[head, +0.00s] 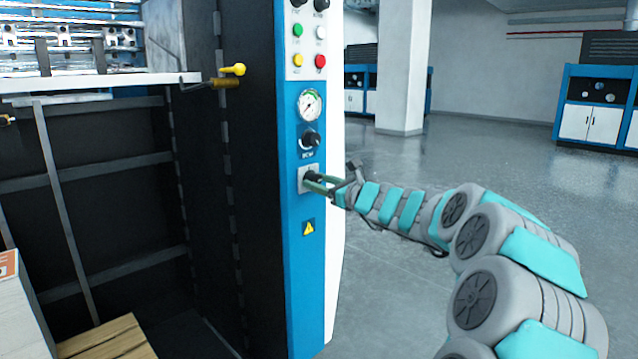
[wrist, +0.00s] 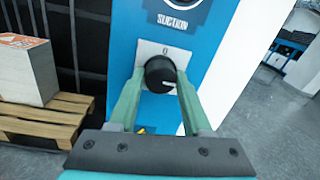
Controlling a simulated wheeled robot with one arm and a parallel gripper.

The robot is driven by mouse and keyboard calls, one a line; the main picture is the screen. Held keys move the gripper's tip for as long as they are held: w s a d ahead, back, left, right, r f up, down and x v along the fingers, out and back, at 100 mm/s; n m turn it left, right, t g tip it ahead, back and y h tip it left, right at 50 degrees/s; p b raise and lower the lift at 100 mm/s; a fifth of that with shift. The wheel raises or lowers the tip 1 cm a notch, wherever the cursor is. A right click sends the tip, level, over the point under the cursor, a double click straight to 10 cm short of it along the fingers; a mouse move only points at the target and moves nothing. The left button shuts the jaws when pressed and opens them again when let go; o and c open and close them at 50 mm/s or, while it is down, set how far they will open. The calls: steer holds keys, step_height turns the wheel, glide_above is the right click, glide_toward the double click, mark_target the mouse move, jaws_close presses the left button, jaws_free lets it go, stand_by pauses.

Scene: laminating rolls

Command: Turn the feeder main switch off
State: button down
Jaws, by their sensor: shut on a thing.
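The feeder main switch is a black rotary knob (wrist: 159,74) on a pale square plate on the blue panel, with a "0" printed above it. A small pale mark shows on the right part of the knob's face, not under the "0". In the head view the switch plate (head: 302,178) sits below the gauge and another knob, partly covered by my gripper. My gripper (head: 312,181) reaches it from the right. Its green fingers are shut on the knob, one on each side, as the wrist view (wrist: 160,80) shows.
Above the switch are a black knob (head: 309,138), a pressure gauge (head: 310,104) and coloured buttons. A yellow warning sign (head: 308,227) is below. A wooden pallet (head: 105,342) with a stack stands at the left. Open floor lies right of the panel.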

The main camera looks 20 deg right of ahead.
steer(key=shift+f+b, duration=0.1)
steer(key=shift+b, duration=0.25)
steer(key=shift+f+n+y+b, duration=0.1)
steer(key=shift+n+y+b, duration=0.25)
steer(key=shift+n+b, duration=4.15)
steer(key=shift+f+n+y+b, duration=0.1)
steer(key=shift+n+y+b, duration=0.25)
steer(key=shift+n+b, duration=4.15)
steer(key=shift+r+n+p, duration=0.1)
steer(key=shift+n+p, duration=0.2)
steer(key=shift+n, duration=0.1)
steer(key=shift+c, duration=1.7)
jaws_free()
